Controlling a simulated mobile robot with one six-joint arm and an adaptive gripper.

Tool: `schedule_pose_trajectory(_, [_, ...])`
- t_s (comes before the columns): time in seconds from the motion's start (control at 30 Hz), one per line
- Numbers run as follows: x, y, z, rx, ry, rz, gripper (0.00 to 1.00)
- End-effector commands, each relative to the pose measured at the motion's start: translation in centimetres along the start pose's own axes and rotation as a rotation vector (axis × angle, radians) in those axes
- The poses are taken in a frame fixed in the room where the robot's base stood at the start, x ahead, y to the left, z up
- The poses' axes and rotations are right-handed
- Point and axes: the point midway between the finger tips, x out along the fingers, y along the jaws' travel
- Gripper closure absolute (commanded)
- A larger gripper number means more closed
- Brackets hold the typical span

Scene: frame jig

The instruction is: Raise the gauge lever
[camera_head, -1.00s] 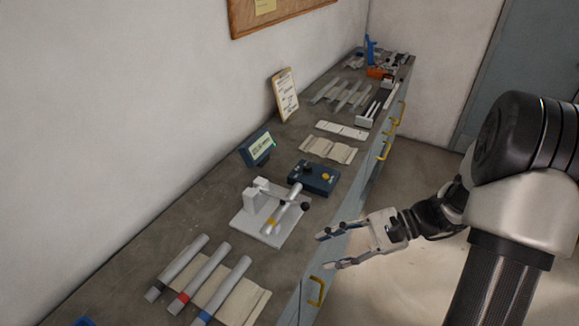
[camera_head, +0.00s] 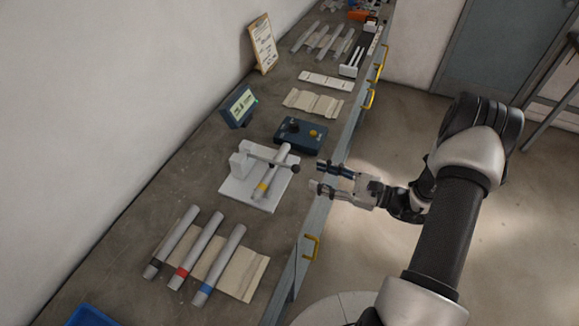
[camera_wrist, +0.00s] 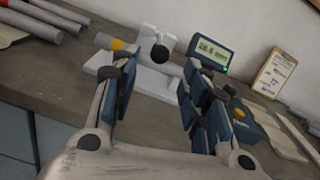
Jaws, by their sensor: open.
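The gauge jig has a white base plate (camera_head: 235,190) and a white post block (camera_head: 238,164). Its thin gauge lever (camera_head: 262,157) runs from the post across a grey tube with a yellow band (camera_head: 272,172) and ends in a black knob (camera_head: 296,168). The lever looks lowered; whether it touches the tube I cannot tell. My gripper (camera_head: 316,176) is open and empty, just right of the knob near the bench's front edge. In the wrist view the knob (camera_wrist: 160,53) appears between my open fingers (camera_wrist: 157,78), beyond their tips.
A display with a green light (camera_head: 239,106) stands behind the jig. A dark blue button box (camera_head: 300,135) lies close beyond it. Several banded tubes (camera_head: 195,258) lie on a cloth at the near end. The bench front has yellow handles (camera_head: 312,247). A clipboard (camera_head: 262,43) leans on the wall.

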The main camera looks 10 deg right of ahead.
Motion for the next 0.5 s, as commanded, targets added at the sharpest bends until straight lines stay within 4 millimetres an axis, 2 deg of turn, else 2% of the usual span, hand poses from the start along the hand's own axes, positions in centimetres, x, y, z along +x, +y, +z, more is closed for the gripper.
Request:
schedule_pose_trajectory(0.1, [2.8, 0.2, -0.1, 0.000, -0.001, 0.006, 0.58])
schedule_pose_trajectory(0.3, [6.8, 0.2, -0.1, 0.000, 0.000, 0.006, 0.58])
schedule_pose_trajectory(0.5, [9.2, 0.1, 0.0, 0.000, 0.001, 0.003, 0.58])
